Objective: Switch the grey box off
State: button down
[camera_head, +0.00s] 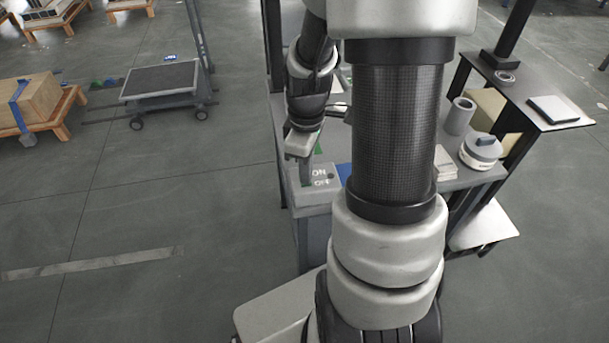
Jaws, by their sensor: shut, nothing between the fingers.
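The grey box (317,196) sits at the left front corner of the grey workbench, with "ON" lettering on its top shown twice. My gripper (304,180) is shut and empty, pointing down at the left part of the box top. Whether the fingertips touch the box cannot be told. The switch itself is hidden or too small to make out behind the gripper. My arm covers much of the bench to the right of the box.
On the bench (470,178) stand a round white-and-grey device (480,152), a grey cylinder (459,117) and a small pale stack (444,163). A blue item shows just right of the box. A wheeled cart (160,82) stands at the left; open floor lies between.

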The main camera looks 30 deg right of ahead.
notch_tip(320, 180, up, 7)
jog(key=p, duration=0.5)
jog(key=shift+p, duration=0.35)
